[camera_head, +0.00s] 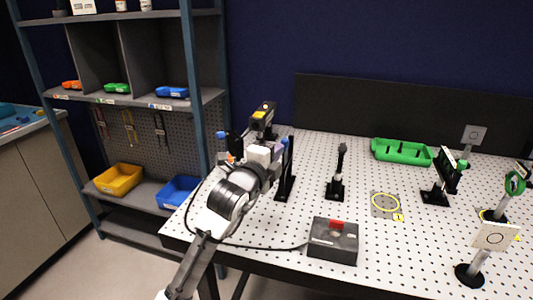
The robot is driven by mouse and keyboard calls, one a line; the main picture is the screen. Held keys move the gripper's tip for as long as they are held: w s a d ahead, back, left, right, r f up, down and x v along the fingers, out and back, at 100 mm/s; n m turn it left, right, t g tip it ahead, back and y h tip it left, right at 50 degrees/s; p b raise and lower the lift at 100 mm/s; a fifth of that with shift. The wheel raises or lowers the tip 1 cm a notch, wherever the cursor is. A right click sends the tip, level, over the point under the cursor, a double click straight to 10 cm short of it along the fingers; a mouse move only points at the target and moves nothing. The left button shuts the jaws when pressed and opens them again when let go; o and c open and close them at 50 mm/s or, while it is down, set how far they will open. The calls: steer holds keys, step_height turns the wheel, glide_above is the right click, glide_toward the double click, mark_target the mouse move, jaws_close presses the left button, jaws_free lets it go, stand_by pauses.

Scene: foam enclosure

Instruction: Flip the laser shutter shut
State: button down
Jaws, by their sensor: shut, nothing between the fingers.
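A dark laser-like box (263,117) with a small orange-yellow label stands at the back left of the perforated table. My arm reaches up from the lower middle, and my gripper (272,147) is just in front of this box. My gripper is shut and holds nothing. Its fingertips are small and partly lost against the dark parts, so I cannot tell whether they touch anything. I cannot make out the shutter or its position; my gripper and wrist cover much of that area. A tall black upright (287,170) stands close to the right of my gripper.
A grey control box (333,246) with a red top part sits at the table's front, with a black cable running left. A black post (337,175), a green tray (401,152), a yellow-ringed plate (385,204) and several optic mounts stand rightward. Shelves (130,98) with bins are left.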

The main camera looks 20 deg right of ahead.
mark_target(283, 142)
steer(key=shift+w+d, duration=0.45)
steer(key=shift+w, duration=0.05)
steer(key=b+x, duration=0.1)
steer(key=x, duration=0.2)
steer(key=b+x, duration=0.1)
steer(key=shift+w+f+b, duration=0.1)
steer(key=shift+w+b, duration=0.2)
steer(key=shift+w, duration=0.3)
steer(key=shift+a+r, duration=0.1)
steer(key=shift+r, duration=0.15)
